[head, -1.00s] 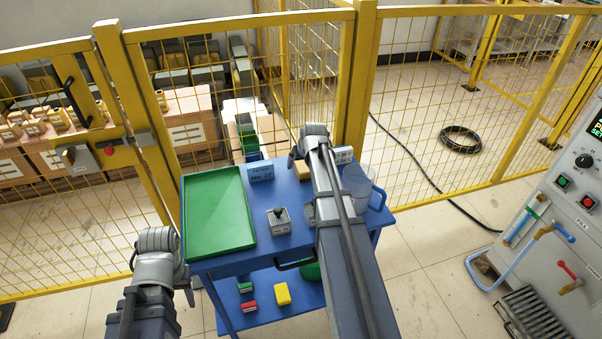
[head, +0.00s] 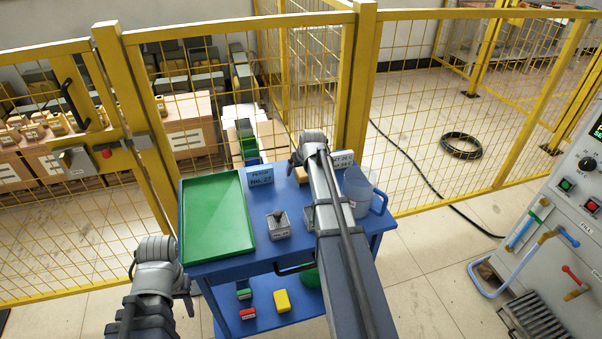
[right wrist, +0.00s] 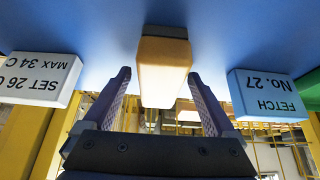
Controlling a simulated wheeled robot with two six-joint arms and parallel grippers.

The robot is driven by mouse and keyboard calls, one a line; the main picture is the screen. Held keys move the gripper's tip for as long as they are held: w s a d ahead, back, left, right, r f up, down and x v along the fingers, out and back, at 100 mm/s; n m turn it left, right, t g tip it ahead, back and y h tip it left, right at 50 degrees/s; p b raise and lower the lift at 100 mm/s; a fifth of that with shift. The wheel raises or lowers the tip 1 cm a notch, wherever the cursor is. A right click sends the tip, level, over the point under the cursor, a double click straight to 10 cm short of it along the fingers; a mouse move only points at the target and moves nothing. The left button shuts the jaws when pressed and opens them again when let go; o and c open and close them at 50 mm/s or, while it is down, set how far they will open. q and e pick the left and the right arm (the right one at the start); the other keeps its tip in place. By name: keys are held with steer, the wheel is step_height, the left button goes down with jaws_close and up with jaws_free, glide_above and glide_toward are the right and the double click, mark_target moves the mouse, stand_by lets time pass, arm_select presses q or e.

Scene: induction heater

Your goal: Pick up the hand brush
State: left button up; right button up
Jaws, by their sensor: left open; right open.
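The hand brush appears as a light wooden block (right wrist: 163,70) with a darker strip at its far end, lying on the blue table top (right wrist: 70,25). In the head view only a bit of wood (head: 300,174) shows at the table's back, mostly hidden by my right arm. My right gripper (right wrist: 158,80) is open, with one finger on each side of the block. Gaps show between the block and both fingers, so it is not gripped. My left gripper (head: 184,293) hangs at the table's left front, apart from the brush; its fingers are barely visible.
Beside the brush stand a "FETCH No. 27" sign (right wrist: 268,95) and a "SET 26 C" sign (right wrist: 40,78). The table also holds a green tray (head: 215,215), a small grey block (head: 278,225) and a clear jug (head: 357,190). A yellow fence (head: 358,80) stands behind.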

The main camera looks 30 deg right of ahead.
jaws_close()
stand_by(0.8)
